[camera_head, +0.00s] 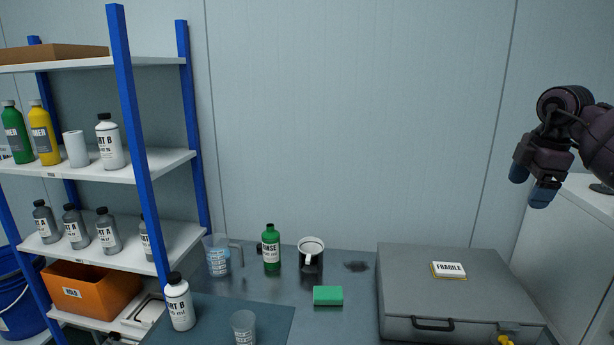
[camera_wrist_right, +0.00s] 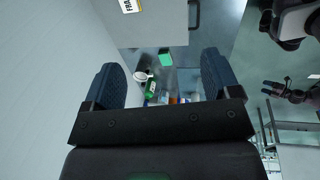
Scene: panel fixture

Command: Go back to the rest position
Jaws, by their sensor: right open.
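My right gripper (camera_head: 531,184) hangs in the air at the right of the head view, above and to the right of the grey case (camera_head: 400,262). In the right wrist view its two blue fingers (camera_wrist_right: 163,82) are wide apart with nothing held between them. My left gripper is outside the head view. A dark gripper at the right of the right wrist view (camera_wrist_right: 272,88) looks like my left one, raised and small; its jaw opening is unclear.
The bench holds a green bottle (camera_head: 271,248), a mug (camera_head: 311,260), a green sponge (camera_head: 328,295), clear beakers (camera_head: 217,262) and a white bottle (camera_head: 179,303). A blue-posted shelf (camera_head: 140,165) stands left. A white cabinet (camera_head: 570,235) stands below my right gripper.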

